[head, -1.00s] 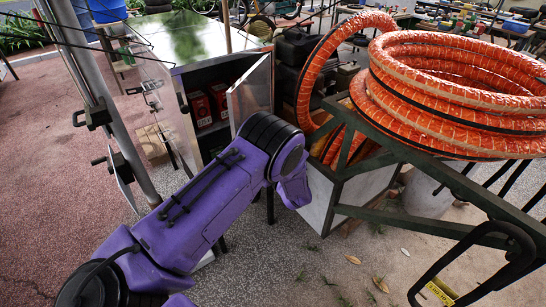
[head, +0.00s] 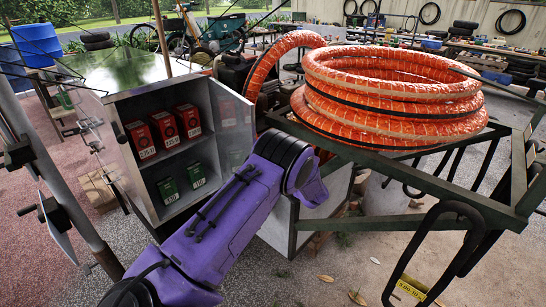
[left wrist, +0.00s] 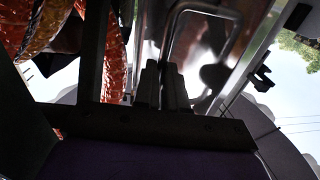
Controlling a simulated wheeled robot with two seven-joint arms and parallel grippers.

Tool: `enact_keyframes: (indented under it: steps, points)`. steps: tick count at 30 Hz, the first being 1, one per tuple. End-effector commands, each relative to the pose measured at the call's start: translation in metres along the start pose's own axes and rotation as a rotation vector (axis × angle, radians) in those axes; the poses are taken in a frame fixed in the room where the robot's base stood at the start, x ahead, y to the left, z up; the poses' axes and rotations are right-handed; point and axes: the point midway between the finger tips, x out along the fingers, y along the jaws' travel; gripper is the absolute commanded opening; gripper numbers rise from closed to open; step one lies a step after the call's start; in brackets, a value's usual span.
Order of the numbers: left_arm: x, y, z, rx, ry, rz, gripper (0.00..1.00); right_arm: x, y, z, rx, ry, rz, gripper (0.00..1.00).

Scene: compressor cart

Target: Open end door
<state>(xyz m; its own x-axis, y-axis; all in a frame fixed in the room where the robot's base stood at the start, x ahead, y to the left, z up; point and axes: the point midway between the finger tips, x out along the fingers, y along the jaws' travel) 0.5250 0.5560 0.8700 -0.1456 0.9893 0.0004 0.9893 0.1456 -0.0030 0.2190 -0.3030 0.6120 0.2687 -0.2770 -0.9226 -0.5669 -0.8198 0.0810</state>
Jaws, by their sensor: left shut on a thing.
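A grey metal cabinet (head: 125,110) stands at left centre in the head view, its front open. Its end door (head: 230,118), a shiny metal panel, stands swung out at the right side of the opening. My purple left arm crosses in front of the cabinet, and its gripper is hidden behind the arm there. My right gripper is not in view.
Red boxes (head: 163,127) and green boxes (head: 168,190) sit on the cabinet shelves. A coiled orange hose (head: 390,95) lies on a dark green frame (head: 440,195) to the right. A grey post (head: 75,220) stands left.

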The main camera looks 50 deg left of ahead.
Motion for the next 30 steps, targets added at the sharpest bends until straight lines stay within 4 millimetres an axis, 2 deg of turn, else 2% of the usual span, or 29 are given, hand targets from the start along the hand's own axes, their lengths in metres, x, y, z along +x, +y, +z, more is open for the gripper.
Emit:
enact_keyframes:
  steps: [3, 14, 15, 17, 26, 30]
  points:
    - [0.009, 0.000, -0.004, -0.005, 0.010, -0.011, 0.00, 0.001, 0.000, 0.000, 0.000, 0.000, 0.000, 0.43]
    - [0.009, 0.001, -0.006, -0.005, 0.010, -0.012, 0.00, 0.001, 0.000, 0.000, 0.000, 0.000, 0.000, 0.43]
    - [0.009, 0.001, -0.006, -0.005, 0.010, -0.011, 0.13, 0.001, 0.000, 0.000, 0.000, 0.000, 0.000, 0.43]
    - [0.008, 0.002, -0.005, -0.005, 0.009, -0.011, 0.33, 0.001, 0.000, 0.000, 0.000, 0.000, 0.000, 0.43]
    - [0.002, 0.004, -0.003, -0.003, 0.006, -0.003, 0.35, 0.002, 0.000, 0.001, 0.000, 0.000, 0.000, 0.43]
    - [-0.016, 0.005, -0.001, -0.004, 0.005, -0.001, 0.35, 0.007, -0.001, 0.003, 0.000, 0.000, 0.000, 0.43]
